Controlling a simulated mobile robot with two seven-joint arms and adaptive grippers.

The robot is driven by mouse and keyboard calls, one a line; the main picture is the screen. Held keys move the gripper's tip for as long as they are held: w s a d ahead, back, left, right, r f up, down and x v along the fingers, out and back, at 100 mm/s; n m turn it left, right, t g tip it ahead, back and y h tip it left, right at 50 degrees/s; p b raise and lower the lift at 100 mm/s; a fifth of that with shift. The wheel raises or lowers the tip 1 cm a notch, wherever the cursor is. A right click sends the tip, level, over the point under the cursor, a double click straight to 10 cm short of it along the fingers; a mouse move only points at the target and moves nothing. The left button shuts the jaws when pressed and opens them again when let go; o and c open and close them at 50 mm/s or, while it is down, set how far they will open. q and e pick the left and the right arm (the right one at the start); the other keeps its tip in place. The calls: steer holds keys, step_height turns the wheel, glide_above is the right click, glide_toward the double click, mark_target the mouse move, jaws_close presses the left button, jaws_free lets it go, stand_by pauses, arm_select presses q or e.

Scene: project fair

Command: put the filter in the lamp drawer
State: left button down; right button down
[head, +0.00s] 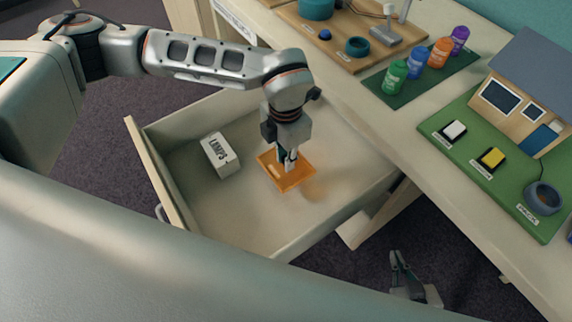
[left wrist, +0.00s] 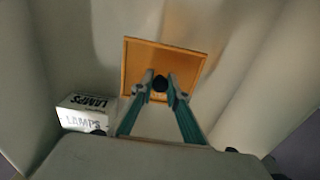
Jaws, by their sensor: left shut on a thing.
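The filter (head: 297,180) is an orange square plate with a small dark knob at its middle. It also shows in the left wrist view (left wrist: 187,63). My left gripper (head: 288,163) points down inside the drawer and is shut on the filter's knob. The filter is low over the drawer floor; I cannot tell whether it touches. An orange tint falls on the floor beside it. The open lamp drawer (head: 240,222) holds a white box marked LAMPS (head: 220,155), left of the filter and apart from it. My right gripper (head: 398,262) hangs low, outside the drawer; its opening is unclear.
The counter (head: 395,150) runs along the drawer's right side. It bears a green board with a model house (head: 525,90), a dark green mat with several coloured jars (head: 440,52), and a wooden board with teal pots (head: 357,46). The drawer floor around the filter is clear.

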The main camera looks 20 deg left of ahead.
arm_select(q)
step_height(320, 180, down, 4)
steer(key=shift+r+b, duration=0.15)
steer(key=shift+b, duration=0.2)
steer(key=shift+f, duration=0.2)
arm_select(e)
steer(key=shift+f, duration=0.25)
steer(key=shift+w, duration=0.1)
arm_select(q)
steer(key=c, duration=2)
jaws_free()
steer(key=shift+f, duration=0.1)
steer(key=shift+o, duration=0.2)
step_height(320, 180, up, 11)
steer(key=shift+r+p, duration=0.15)
steer(key=shift+p, duration=0.7)
steer(key=shift+r, duration=0.55)
arm_select(e)
steer(key=shift+s+a+r, duration=0.2)
steer(key=shift+s+r, duration=0.15)
steer(key=shift+w+r, duration=0.2)
steer(key=shift+r, duration=0.05)
